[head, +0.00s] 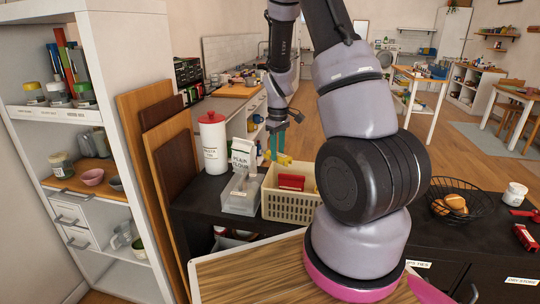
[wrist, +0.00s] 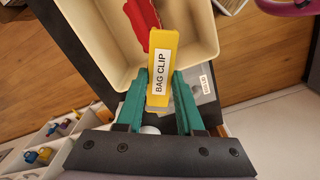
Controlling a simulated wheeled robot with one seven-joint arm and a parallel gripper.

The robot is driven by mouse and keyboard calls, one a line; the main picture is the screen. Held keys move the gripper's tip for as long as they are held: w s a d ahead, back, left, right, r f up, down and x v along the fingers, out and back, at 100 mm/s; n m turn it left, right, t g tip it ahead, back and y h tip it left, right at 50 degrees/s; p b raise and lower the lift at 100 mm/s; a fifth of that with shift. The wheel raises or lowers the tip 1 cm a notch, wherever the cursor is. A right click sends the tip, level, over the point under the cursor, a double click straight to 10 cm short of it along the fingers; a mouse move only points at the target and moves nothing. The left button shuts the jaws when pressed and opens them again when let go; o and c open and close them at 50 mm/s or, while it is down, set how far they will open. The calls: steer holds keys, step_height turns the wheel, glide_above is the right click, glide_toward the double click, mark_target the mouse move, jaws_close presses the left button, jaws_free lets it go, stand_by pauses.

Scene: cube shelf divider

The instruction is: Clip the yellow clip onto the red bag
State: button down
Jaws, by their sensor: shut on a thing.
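My gripper (wrist: 160,98) has teal fingers closed on the yellow clip (wrist: 162,45), which is labelled BAG CLIP. In the head view, my gripper (head: 273,147) holds the yellow clip (head: 284,159) above the back of the cream basket. A red item (head: 291,183), apparently the red bag, is in that basket.
The slatted cream basket (head: 290,207) stands on a dark counter. To its left are a clear bin (head: 240,198), a white flour bag (head: 243,156) and a white canister with red lid (head: 213,148). A wire bowl of buns (head: 459,202) is at right.

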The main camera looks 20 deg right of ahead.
mark_target(292, 175)
steer(key=d+r+n, duration=0.1)
steer(key=n, duration=0.1)
steer(key=s+d+n, duration=0.1)
steer(key=d, duration=0.1)
steer(key=s+d+r+n, duration=0.1)
steer(key=n, duration=0.1)
steer(key=shift+s+d+r+n, duration=0.25)
steer(key=shift+d+r+n, duration=0.05)
steer(key=shift+d+r, duration=0.05)
steer(key=shift+f, duration=4.6)
steer(key=shift+f, duration=0.4)
steer(key=shift+c, duration=2.3)
jaws_free()
step_height(292, 175, up, 11)
